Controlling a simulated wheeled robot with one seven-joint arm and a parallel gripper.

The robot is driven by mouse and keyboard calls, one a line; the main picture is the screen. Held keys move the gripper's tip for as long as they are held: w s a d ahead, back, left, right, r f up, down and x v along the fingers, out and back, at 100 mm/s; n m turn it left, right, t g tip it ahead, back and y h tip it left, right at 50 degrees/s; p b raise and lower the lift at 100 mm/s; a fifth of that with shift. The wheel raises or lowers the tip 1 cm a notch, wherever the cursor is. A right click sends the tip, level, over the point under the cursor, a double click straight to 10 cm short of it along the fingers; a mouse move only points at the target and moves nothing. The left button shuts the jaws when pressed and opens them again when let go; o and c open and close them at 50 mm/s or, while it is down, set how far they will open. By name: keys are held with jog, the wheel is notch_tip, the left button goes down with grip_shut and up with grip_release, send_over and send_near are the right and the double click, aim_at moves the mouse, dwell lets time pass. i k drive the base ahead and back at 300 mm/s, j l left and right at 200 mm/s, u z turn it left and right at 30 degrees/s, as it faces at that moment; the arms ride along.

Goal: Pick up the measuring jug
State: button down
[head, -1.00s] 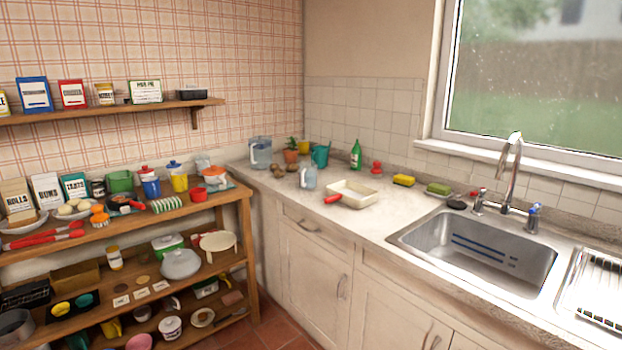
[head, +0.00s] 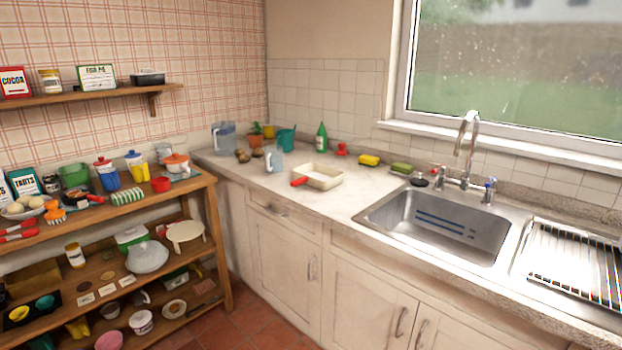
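Two see-through jugs stand upright on the worktop (head: 333,205) in the head view. The smaller bluish jug (head: 275,160), with a pale handle on its left, is beside the cream tray and looks like the measuring jug. A larger clear jug (head: 224,138) with a bluish tint stands further left at the back corner. Markings on either are too small to read. My gripper is not in view.
A cream tray (head: 325,175) with a red handle is right of the smaller jug. Brown round items (head: 243,155), a plant pot (head: 256,137), a teal can (head: 286,139) and a green bottle (head: 321,138) stand behind. The sink (head: 440,225) is right; crowded shelves (head: 205,183) are left.

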aim_at(273, 154)
jog(key=i+j, duration=0.6)
jog(key=j, duration=0.25)
jog(key=i+j, duration=0.3)
jog(key=i+j+z, duration=0.1)
jog(key=i+j, duration=0.2)
jog(key=j, duration=0.25)
jog(key=i+j, duration=0.3)
jog(key=j, duration=0.1)
